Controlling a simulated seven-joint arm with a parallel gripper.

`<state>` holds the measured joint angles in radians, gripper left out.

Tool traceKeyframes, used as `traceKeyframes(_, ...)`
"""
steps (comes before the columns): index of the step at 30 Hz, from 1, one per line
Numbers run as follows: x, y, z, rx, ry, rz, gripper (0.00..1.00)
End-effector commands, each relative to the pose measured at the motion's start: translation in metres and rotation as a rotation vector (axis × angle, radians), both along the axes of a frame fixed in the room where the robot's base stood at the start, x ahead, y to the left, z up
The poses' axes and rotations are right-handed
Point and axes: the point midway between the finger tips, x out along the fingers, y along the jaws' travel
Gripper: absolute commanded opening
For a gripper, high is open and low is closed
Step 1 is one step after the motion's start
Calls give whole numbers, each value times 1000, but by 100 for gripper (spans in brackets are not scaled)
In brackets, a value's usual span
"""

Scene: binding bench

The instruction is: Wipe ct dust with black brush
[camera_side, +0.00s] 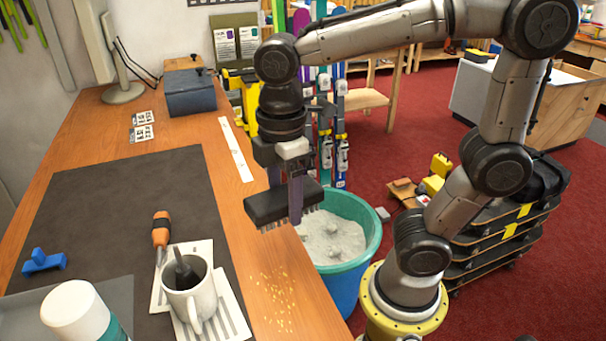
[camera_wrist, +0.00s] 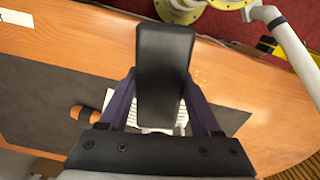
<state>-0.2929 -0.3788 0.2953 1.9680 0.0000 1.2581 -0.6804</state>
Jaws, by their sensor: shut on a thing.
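My gripper (camera_side: 284,194) is shut on the black brush (camera_side: 265,209), which has a dark back and short bristles pointing down. The brush is held level above the right edge of the wooden bench, partly in front of the bucket. In the wrist view the brush (camera_wrist: 165,75) sits between the two purple fingers. The dust is a patch of small yellow crumbs (camera_side: 278,300) on the bench edge, below and slightly right of the brush in the side view. A gap shows between the brush and the bench.
A green-rimmed blue bucket (camera_side: 373,228) with grey contents stands beside the bench edge. A white mug (camera_side: 192,302) on printed cards stands left of the crumbs, with an orange-handled screwdriver (camera_side: 160,231) behind it. A white-capped bottle (camera_side: 75,308) is at front left. The dark mat is mostly clear.

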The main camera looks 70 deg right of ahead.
Motion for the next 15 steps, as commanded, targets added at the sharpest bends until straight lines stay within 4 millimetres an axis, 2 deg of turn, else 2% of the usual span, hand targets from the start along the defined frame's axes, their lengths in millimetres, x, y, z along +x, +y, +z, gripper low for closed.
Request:
traceKeyframes(1, -2, 15, -3, -1, 1, 59, 20)
traceKeyframes(9, -27, 80, -19, 1, -1, 322, 20)
traceKeyframes(15, -54, 112, -28, 1, -1, 496, 20)
